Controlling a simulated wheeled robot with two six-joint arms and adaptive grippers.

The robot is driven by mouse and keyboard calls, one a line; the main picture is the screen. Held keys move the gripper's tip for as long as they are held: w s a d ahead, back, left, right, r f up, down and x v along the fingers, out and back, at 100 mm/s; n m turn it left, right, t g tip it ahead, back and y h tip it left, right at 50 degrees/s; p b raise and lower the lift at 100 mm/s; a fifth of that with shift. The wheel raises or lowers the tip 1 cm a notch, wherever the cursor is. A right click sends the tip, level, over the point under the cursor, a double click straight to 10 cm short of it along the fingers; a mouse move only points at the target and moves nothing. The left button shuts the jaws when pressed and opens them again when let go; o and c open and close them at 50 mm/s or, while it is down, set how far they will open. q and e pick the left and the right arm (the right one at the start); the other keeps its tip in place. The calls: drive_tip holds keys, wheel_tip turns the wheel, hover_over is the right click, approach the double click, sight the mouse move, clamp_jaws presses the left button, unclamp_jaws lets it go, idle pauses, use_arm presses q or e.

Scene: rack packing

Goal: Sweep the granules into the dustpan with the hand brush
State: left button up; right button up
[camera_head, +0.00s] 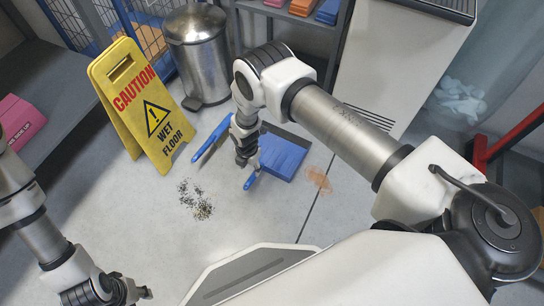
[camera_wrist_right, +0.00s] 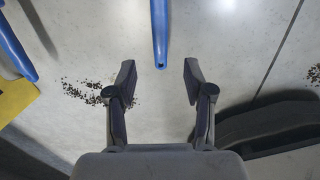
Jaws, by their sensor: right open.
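A blue dustpan (camera_head: 285,157) lies on the grey floor, and its handle (camera_head: 250,181) points to the lower left. My right gripper (camera_head: 247,163) is over this handle and hides part of it. In the right wrist view my right gripper (camera_wrist_right: 158,85) is open, with the handle's end (camera_wrist_right: 160,50) just beyond and between its fingertips, not gripped. The hand brush's blue handle (camera_head: 210,139) is left of the gripper; a blue bar shows at the left of the wrist view (camera_wrist_right: 14,45). Dark granules (camera_head: 197,203) lie scattered nearby. My left gripper (camera_head: 138,291) is low at left, its jaws unclear.
A yellow wet-floor sign (camera_head: 143,110) and a steel bin (camera_head: 198,55) stand at the back left. An orange-brown stain (camera_head: 318,179) is right of the dustpan. A white cabinet (camera_head: 405,60) is at the back right.

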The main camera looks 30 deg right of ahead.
sight(251, 178)
wheel_tip(251, 178, down, 8)
drive_tip(key=b, duration=0.7)
drive_tip(key=shift+r, duration=0.1)
drive_tip(key=shift+f+b, duration=0.45)
drive_tip(key=shift+f, duration=0.15)
drive_tip(key=shift+r, duration=0.1)
